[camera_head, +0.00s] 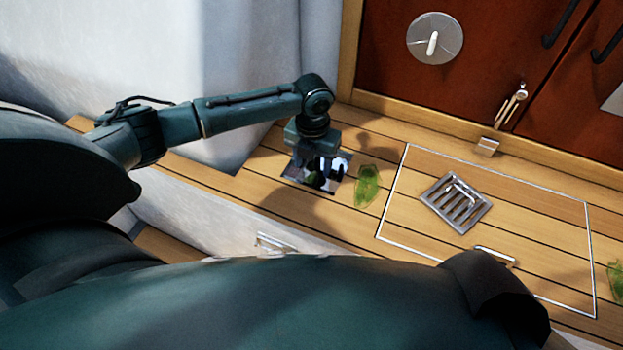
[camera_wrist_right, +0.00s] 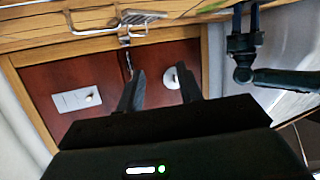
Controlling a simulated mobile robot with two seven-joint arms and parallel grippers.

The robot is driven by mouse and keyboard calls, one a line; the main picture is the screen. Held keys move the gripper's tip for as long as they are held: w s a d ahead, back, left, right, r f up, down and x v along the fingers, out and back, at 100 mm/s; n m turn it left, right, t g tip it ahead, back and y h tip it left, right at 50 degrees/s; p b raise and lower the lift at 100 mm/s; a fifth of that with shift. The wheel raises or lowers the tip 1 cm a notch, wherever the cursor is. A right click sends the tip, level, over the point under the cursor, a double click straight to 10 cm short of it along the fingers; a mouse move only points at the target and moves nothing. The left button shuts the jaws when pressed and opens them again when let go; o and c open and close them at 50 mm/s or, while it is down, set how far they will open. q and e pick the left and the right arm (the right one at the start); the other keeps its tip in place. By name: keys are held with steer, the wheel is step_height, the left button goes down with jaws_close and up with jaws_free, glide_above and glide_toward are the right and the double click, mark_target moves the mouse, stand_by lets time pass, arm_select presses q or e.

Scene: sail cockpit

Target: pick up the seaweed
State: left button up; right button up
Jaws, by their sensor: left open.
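A translucent green piece of seaweed (camera_head: 367,184) lies on the plank floor, just left of the framed hatch. A second green piece (camera_head: 615,281) is cut off at the right edge of the head view. My left gripper (camera_head: 322,178) points down just left of the first piece, apart from it and empty. It is open, though its fingers are hard to make out against a shiny dark plate. My right gripper (camera_wrist_right: 160,85) is open and empty in the right wrist view, its two fingers well apart.
The shiny dark plate (camera_head: 292,169) lies under my left gripper. The white-edged hatch (camera_head: 407,232) holds a metal grating (camera_head: 442,197). Red-brown cabinet doors (camera_head: 390,65) with dark handles stand behind. A pale bulkhead (camera_head: 235,60) rises at the left. Bare planks surround the near seaweed.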

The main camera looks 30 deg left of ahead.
mark_target(311, 172)
arm_select(q)
steer(key=f+b, duration=0.1)
steer(key=f, duration=0.3)
steer(key=shift+a, duration=0.2)
arm_select(e)
steer(key=shift+w+a+t, duration=0.15)
steer(key=shift+w+t, duration=0.2)
steer(key=shift+t, duration=0.25)
arm_select(q)
steer(key=shift+c, duration=0.5)
steer(key=c, duration=0.9)
steer(key=shift+c, duration=0.2)
